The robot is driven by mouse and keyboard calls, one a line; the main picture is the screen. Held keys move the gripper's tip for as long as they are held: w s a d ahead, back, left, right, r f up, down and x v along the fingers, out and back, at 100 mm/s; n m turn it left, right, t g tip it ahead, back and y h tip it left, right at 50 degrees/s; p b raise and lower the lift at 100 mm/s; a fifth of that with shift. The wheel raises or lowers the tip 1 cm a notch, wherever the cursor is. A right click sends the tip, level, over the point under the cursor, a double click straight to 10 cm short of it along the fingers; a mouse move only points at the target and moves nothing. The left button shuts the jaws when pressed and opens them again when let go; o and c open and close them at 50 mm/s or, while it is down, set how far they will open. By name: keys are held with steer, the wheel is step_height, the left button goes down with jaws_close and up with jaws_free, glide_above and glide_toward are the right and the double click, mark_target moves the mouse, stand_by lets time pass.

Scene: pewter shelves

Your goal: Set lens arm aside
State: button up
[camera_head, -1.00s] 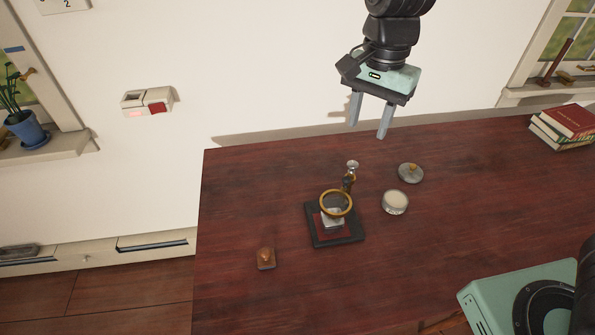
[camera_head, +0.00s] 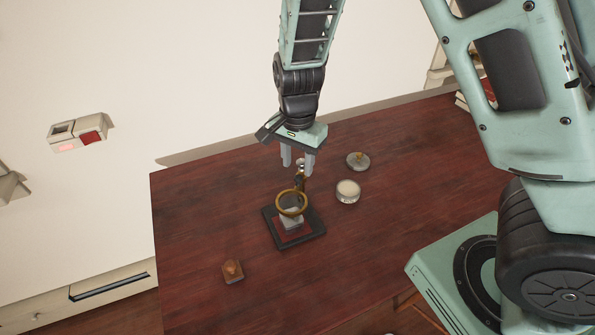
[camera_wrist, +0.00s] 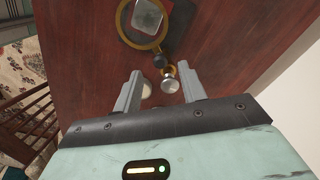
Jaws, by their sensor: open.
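The lens arm (camera_head: 292,203) is a brass-ringed lens on a jointed post with a small metal knob (camera_head: 301,164) at its upper end. I cannot tell whether the fingers touch the knob; nothing is gripped.
A round pale-topped tin (camera_head: 348,191) stands right of the base, with a grey knobbed lid (camera_head: 358,161) behind it. A small wooden block (camera_head: 232,271) lies at front left. The dark red table (camera_head: 195,215) is clear on its left side. A wall switch box (camera_head: 80,134) is at left.

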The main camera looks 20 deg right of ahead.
mark_target(298, 177)
steer(key=shift+f, duration=1.65)
jaws_close()
